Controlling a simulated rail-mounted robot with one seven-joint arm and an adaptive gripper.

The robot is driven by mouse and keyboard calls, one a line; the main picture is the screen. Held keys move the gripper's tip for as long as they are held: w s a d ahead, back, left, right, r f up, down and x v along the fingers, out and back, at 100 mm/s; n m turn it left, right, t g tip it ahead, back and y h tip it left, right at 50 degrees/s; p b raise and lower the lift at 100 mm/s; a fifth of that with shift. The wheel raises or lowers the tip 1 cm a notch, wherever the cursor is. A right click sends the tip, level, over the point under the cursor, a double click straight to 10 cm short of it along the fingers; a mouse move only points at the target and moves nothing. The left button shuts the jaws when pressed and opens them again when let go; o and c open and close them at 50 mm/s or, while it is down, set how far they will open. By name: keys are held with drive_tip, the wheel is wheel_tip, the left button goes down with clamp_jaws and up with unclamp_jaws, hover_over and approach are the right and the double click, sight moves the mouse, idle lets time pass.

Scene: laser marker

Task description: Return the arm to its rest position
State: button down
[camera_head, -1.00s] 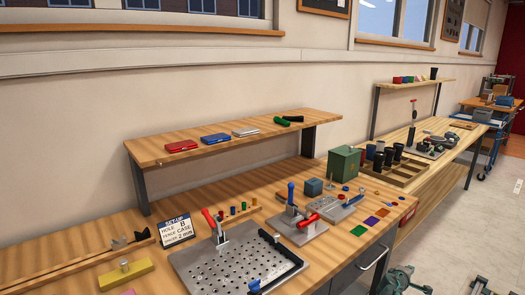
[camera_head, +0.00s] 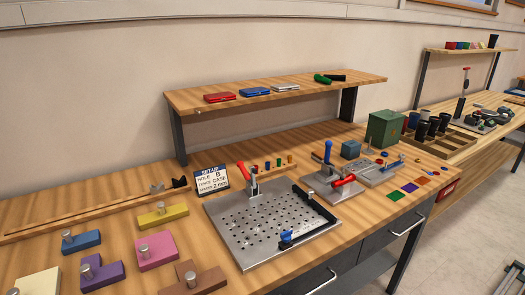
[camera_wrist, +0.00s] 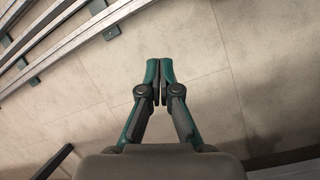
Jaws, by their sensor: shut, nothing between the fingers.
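My gripper (camera_wrist: 160,92) shows in the wrist view, its green and black fingers together with nothing between them. It hangs over bare grey floor, pointing at the floor tiles. No bench object is within its reach in that view. My arm and gripper do not show in the head view.
A wooden workbench (camera_head: 60,212) carries a perforated metal plate (camera_head: 262,228), clamps, coloured blocks and a green box (camera_head: 384,128). A raised shelf (camera_head: 240,110) stands behind. Metal rails (camera_wrist: 60,45) cross the upper left of the wrist view.

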drive_tip(key=s+a+m+g+y, duration=0.1)
drive_tip(key=s+a+g+y, duration=0.15)
drive_tip(key=s+a, duration=0.75)
wheel_tip(320, 180, up, 13)
drive_tip(key=s+d+p, duration=0.2)
drive_tip(key=p, duration=1)
drive_tip(key=shift+f+g, duration=0.2)
drive_tip(key=shift+g, duration=0.15)
